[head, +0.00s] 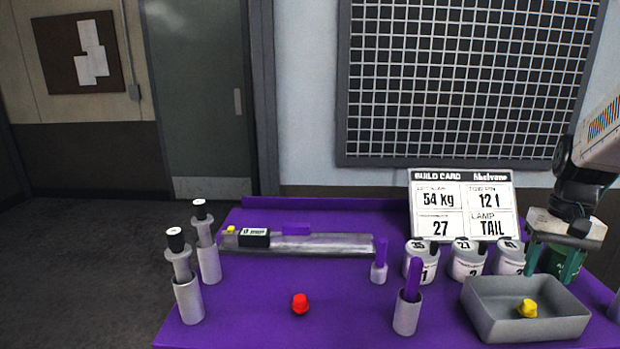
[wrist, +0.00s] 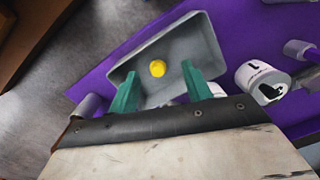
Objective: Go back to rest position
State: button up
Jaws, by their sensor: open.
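My gripper (head: 553,258) is at the right of the head view, above the back of the grey tray (head: 490,322). Its two green fingers are apart with nothing between them. In the wrist view my gripper (wrist: 168,92) is open, and the grey tray (wrist: 200,40) lies beyond its fingertips. A yellow knob-shaped piece (head: 527,308) sits inside the tray, apart from the fingers. It also shows in the wrist view (wrist: 157,68).
Several white numbered canisters (head: 467,260) stand left of my gripper, before a build card (head: 462,205). A red piece (head: 300,303) lies on the purple table (head: 250,320). Two grey cylinders with plungers (head: 188,298) stand at left. A metal rail (head: 340,244) lies behind.

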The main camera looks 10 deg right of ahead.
jog(key=s+a+r+n+t, duration=0.1)
jog(key=s+a, duration=0.4)
jog(key=a, duration=0.8)
jog(key=s+a+r+n+t, duration=0.1)
jog(key=s+a+r+n, duration=0.2)
jog(key=a, duration=1.1)
jog(key=s+n, duration=0.1)
jog(key=n, duration=0.1)
jog(key=shift+s+n+h, duration=0.3)
jog(key=shift+s, duration=0.1)
jog(key=shift+r, duration=0.1)
